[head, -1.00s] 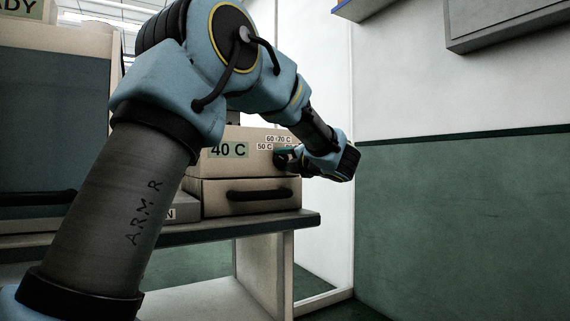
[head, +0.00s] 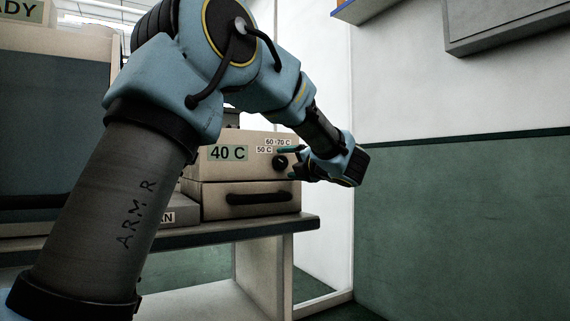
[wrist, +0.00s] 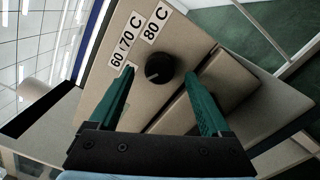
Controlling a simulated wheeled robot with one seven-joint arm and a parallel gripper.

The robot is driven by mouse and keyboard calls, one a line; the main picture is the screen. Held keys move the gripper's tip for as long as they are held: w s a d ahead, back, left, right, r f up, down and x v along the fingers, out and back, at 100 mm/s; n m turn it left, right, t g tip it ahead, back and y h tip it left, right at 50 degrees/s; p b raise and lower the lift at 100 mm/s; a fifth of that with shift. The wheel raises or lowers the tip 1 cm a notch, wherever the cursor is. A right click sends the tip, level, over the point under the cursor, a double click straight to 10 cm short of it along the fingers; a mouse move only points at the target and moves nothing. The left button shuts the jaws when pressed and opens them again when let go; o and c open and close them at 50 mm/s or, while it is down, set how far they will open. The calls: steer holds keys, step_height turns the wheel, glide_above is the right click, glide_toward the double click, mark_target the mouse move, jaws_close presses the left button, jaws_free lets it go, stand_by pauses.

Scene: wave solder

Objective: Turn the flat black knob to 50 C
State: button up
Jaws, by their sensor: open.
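The flat black knob (head: 281,161) sits on the front of a beige box (head: 225,171) on a bench. Labels reading 50 C (head: 264,150) and 60-70 C (head: 278,142) are above and beside it. A green plate on the box reads 40 C (head: 228,153). In the wrist view the round knob (wrist: 159,68) shows between two teal fingers, with an 80 C label near it.
Below the knob is a drawer with a dark handle (head: 258,198). The bench top (head: 260,227) ends just right of the box. A green and white wall (head: 460,200) stands to the right. My arm covers much of the left.

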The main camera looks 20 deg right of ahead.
steer(key=s+d, duration=0.1)
steer(key=s, duration=0.7)
steer(key=shift+d+f+p, duration=0.15)
steer(key=shift+d+p, duration=0.15)
steer(key=shift+s, duration=0.1)
